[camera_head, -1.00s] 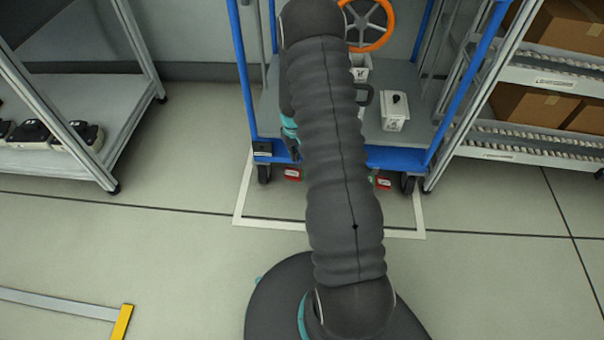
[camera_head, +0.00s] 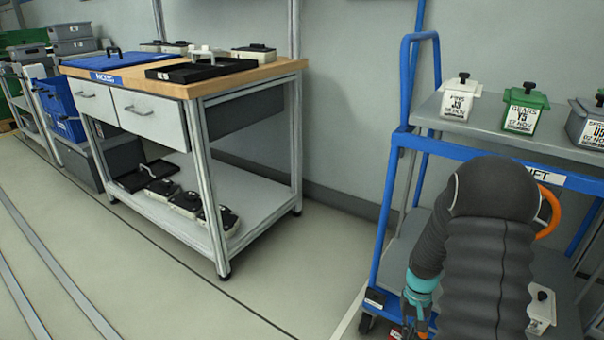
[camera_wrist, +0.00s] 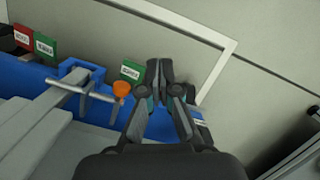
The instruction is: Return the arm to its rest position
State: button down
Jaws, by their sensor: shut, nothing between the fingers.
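My gripper (camera_wrist: 166,70) shows in the wrist view with its two dark fingers together and nothing between them. It is over the blue edge of the cart's lower deck (camera_wrist: 100,110), close to the floor. In the head view my dark, sleeved arm is folded in front of the blue cart (camera_head: 408,90) at the lower right.
The cart's upper shelf (camera_head: 432,108) carries a white bin (camera_head: 459,98), a green bin (camera_head: 524,108) and a grey bin (camera_head: 588,122). A workbench (camera_head: 180,88) with trays and boxes stands to the left. Floor (camera_head: 300,260) is clear between bench and cart.

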jog(key=s+a+r+t+p, duration=0.1)
jog(key=s+a+r, duration=0.3)
jog(key=r, duration=0.8)
jog(key=s+a+r+n+t+p, duration=0.1)
jog(key=s+a+r+t, duration=0.3)
jog(key=s+r, duration=0.4)
jog(key=s+a+r+n+t, duration=0.1)
jog(key=s+a+r+t, duration=0.2)
jog(key=s+r, duration=0.4)
notch_tip(320, 180, up, 9)
jog(key=shift+a+h+p, duration=0.3)
jog(key=shift+a+p, duration=0.1)
jog(key=shift+a, duration=0.45)
jog(key=shift+w, duration=0.1)
